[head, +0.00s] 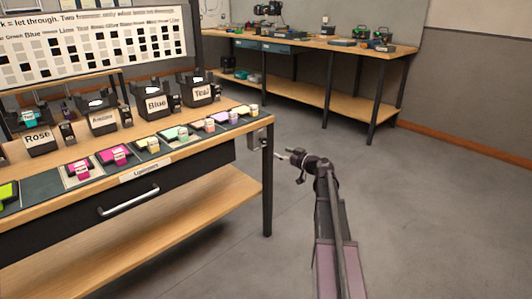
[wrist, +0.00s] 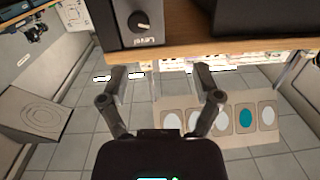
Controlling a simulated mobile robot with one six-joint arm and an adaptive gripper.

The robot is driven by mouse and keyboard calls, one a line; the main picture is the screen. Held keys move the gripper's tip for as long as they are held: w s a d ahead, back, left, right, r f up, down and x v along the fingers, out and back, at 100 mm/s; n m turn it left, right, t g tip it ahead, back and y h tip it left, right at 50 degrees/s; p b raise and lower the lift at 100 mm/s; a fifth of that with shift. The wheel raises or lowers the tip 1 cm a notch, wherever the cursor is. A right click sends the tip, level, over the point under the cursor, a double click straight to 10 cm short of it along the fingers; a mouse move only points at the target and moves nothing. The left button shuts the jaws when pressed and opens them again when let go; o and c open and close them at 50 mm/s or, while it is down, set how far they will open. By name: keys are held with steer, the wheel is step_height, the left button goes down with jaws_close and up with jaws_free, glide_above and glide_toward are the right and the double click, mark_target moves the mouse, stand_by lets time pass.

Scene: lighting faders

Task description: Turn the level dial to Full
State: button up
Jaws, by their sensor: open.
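The level dial (wrist: 139,21) is a round black knob on a dark grey box (wrist: 110,24) at the top of the wrist view. A small pale mark shows on the knob's lower right. The label by it (wrist: 149,41) reads "Level" upside down. My gripper (wrist: 157,72) is open and empty, fingers wide apart, apart from the dial, which lies beyond the fingertips. In the head view my gripper (head: 283,154) is just right of the table end.
The wooden table (head: 190,139) holds labelled lamp boxes such as Teal (head: 202,92) and several coloured blocks. A drawer handle (head: 128,201) juts from its front. A workbench (head: 310,43) stands at the back. The floor right of my arm is clear.

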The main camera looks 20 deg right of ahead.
mark_target(266, 142)
steer(key=d, duration=0.1)
steer(key=d+t+b, duration=0.1)
steer(key=shift+w+d+f+h, duration=0.15)
steer(key=shift+d+f+h, duration=0.15)
steer(key=shift+d+f, duration=0.1)
steer(key=shift+w+a, duration=0.1)
steer(key=shift+w, duration=0.05)
steer(key=x, duration=1.3)
steer(key=shift+w, duration=0.25)
jaws_close()
